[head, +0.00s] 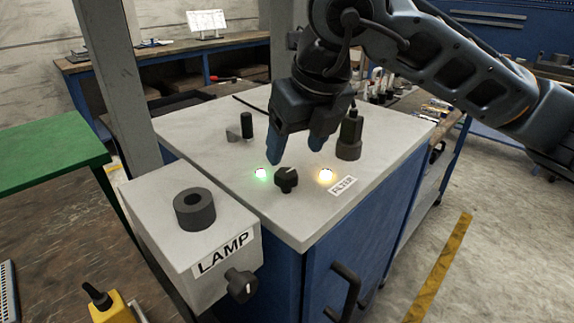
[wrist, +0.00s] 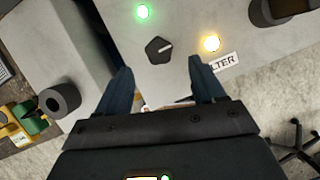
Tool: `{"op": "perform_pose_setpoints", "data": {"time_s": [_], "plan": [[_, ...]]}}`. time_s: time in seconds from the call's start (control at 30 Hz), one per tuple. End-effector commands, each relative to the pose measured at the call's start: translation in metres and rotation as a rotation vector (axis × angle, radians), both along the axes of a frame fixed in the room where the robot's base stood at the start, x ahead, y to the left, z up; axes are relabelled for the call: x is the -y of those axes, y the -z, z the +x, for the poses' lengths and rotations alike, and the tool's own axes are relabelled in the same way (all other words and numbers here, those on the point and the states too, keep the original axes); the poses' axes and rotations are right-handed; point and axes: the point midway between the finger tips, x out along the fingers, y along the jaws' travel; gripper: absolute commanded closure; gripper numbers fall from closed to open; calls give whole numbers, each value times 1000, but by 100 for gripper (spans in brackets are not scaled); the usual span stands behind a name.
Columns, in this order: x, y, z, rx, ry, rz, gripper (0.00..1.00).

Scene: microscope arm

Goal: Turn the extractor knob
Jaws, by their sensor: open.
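A black knob (head: 286,179) with a white pointer line stands on the pale cabinet top (head: 225,148), between a lit green light (head: 261,173) and a lit amber light (head: 326,175). A label reading FILTER (head: 342,185) lies beside the amber light; no label reading extractor shows. My gripper (head: 297,155) is open and empty, pointing down just behind and above the knob in the head view. In the wrist view the knob (wrist: 158,50) shows ahead of the gap between my fingertips, apart from both.
A grey box labelled LAMP (head: 222,253) stands at the front left, with a dark ring (head: 194,209) on top and another black knob (head: 241,285) on its front. Dark upright fittings (head: 350,137) (head: 246,125) stand on the cabinet top. A grey post (head: 113,80) rises at left.

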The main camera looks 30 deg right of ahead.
Motion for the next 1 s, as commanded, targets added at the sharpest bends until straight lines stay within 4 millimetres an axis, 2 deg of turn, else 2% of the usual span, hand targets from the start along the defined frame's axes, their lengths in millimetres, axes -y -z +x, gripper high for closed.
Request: {"op": "perform_pose_setpoints", "data": {"time_s": [0.2,0.4,0.77,1.0], "plan": [[-2,32,12,-4,-2,4,31],[-2,53,21,-2,-3,5,31],[-3,59,24,-1,-4,5,31],[-3,59,24,-1,-4,5,53]]}}
